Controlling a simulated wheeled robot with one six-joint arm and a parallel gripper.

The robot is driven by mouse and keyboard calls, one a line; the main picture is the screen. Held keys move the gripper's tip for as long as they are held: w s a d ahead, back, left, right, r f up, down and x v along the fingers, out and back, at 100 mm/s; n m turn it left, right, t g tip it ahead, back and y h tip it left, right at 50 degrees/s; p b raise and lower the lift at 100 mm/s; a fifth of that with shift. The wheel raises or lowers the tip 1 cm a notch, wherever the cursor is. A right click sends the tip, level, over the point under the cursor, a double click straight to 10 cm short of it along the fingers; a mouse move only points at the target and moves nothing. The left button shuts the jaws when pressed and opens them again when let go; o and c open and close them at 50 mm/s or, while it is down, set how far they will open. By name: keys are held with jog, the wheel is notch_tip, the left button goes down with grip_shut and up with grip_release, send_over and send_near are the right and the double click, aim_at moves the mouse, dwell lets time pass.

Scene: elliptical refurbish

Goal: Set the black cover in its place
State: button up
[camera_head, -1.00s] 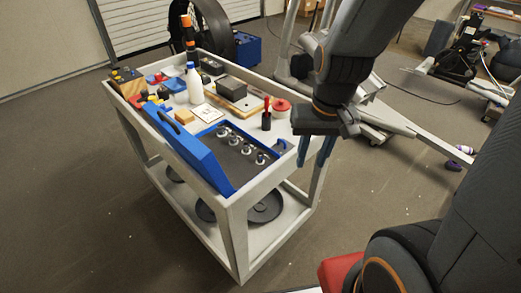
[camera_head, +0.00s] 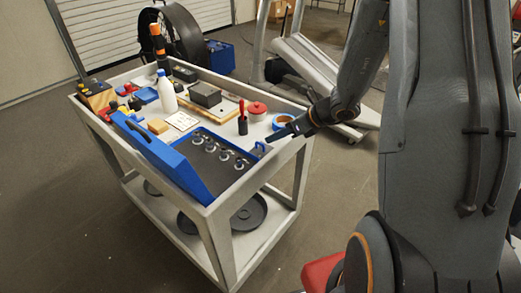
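I cannot tell for certain which thing is the black cover. A flat, round black disc (camera_head: 249,214) lies on the cart's lower shelf, and parts of other dark round pieces (camera_head: 188,229) show beside it, partly hidden by the cart's frame. My gripper (camera_head: 273,137) is over the right side of the cart's top, beside the blue tape ring (camera_head: 277,124) and close to the right end of the blue toolbox (camera_head: 170,155). It points left and is seen nearly edge-on, so its opening and anything between its fingers cannot be made out.
The pale cart (camera_head: 215,208) has a raised rim. On top are a white bottle (camera_head: 167,93), a dark grey box (camera_head: 205,95), a red-topped round container (camera_head: 257,109) and a red-handled tool (camera_head: 242,120). The elliptical frame (camera_head: 312,67) stands behind. Floor left of the cart is clear.

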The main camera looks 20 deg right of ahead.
aim_at(260, 149)
jog(key=shift+p+x, duration=1.1)
jog(key=shift+x, duration=2.65)
jog(key=shift+w, duration=0.1)
grip_shut()
